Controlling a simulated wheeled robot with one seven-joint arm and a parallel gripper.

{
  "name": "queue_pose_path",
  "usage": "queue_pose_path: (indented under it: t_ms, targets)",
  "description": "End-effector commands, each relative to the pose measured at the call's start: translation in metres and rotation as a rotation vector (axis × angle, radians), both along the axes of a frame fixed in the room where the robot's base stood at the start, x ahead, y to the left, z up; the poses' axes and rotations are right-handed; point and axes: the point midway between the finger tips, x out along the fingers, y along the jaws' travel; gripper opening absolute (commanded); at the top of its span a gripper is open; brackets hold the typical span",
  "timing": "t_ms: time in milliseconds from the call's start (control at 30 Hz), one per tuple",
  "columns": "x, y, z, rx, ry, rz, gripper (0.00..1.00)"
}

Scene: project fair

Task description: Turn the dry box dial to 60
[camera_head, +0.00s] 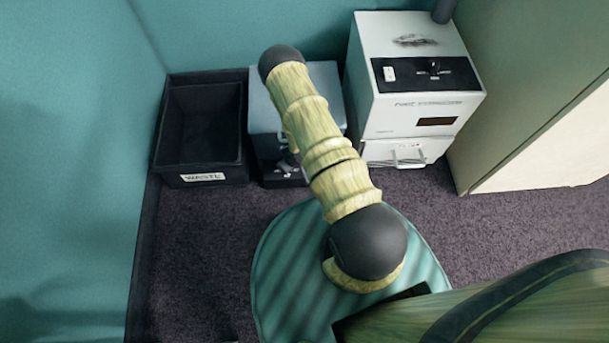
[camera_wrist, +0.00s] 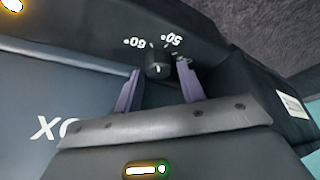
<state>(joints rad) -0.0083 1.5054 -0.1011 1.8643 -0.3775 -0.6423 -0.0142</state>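The dry box (camera_head: 328,82) is a grey-topped box with a dark front, on the floor at the back; my arm hides much of it in the head view. In the wrist view its grey lid (camera_wrist: 50,90) carries partly cut-off lettering. The small black dial (camera_wrist: 158,66) is on its dark front, with upside-down labels "60" to the left and "50" to the right. A short pale mark shows on the dial; its exact setting is unclear. My gripper (camera_wrist: 159,75) is open, its two purple fingers on either side of the dial with gaps visible. The head view hides the fingers.
A black waste bin (camera_head: 205,170) stands close to the left of the dry box. A white machine (camera_head: 400,125) with a black control panel stands to the right, near a pale cabinet (camera_head: 520,140). Teal walls close the back and left. Dark carpet (camera_head: 200,250) is free in front.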

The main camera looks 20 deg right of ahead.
Motion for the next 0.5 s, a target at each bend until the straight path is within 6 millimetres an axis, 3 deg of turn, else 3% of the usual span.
queue_pose_path:
  t_ms: [200,500]
  targets:
    - [-0.014,-0.005,0.044,0.0,0.0,-0.001,0.39]
    - [-0.075,-0.026,0.037,0.0,0.004,-0.002,0.39]
